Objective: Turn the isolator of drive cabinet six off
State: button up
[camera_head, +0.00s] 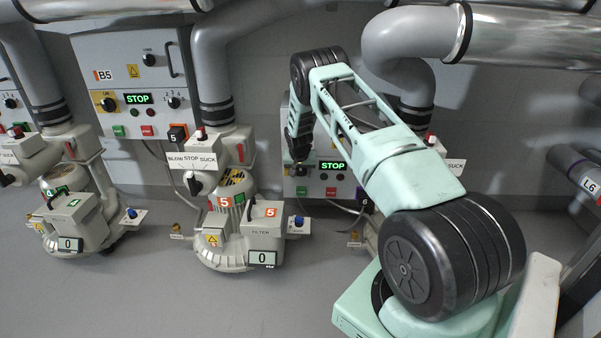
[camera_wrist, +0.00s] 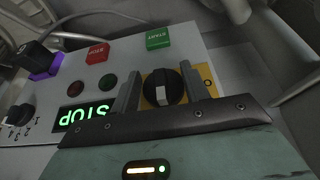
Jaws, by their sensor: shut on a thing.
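Drive cabinet six (camera_head: 305,180) stands right of centre in the head view, largely hidden behind my arm. Its green STOP display (camera_head: 332,166) is lit and shows upside down in the wrist view (camera_wrist: 84,115). The isolator is a black round knob (camera_wrist: 164,90) with a pale stripe on a yellow plate (camera_wrist: 203,77); an O mark shows on the plate's right side. My gripper (camera_wrist: 160,72) has one finger on each side of the knob and is shut on it. In the head view my arm's end covers the isolator.
A green START button (camera_wrist: 158,38), a red STOP button (camera_wrist: 97,53), two dark lamps and a selector knob (camera_wrist: 20,115) share the panel. A purple and black block (camera_wrist: 42,63) sticks out beside it. Cabinet B5 (camera_head: 127,75) and blower 5 (camera_head: 232,215) stand to the left.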

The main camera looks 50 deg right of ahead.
jog(key=shift+w+r, duration=0.15)
jog(key=shift+w, duration=0.05)
jog(key=shift+w+n+g+h+b, duration=0.15)
jog(key=shift+g+h+b, duration=0.05)
jog(key=shift+g+h, duration=0.35)
jog(key=shift+w+n+g+h+b, duration=0.1)
jog(key=shift+n+g+h+b, duration=0.1)
jog(key=shift+g+h, duration=0.3)
jog(key=g+h+b, duration=0.1)
jog(key=h+b, duration=0.1)
jog(key=b, duration=0.1)
jog(key=n+g+h+b, duration=0.1)
jog(key=g+h+b, duration=0.1)
jog(key=b, duration=0.1)
jog(key=n+g+h+b, duration=0.1)
jog(key=g+h+b, duration=0.1)
jog(key=b, duration=0.1)
jog(key=shift+w+a+f+g+b, duration=0.15)
jog(key=shift+f+g+b, duration=0.1)
jog(key=shift+b, duration=0.05)
jog(key=shift+r, duration=0.1)
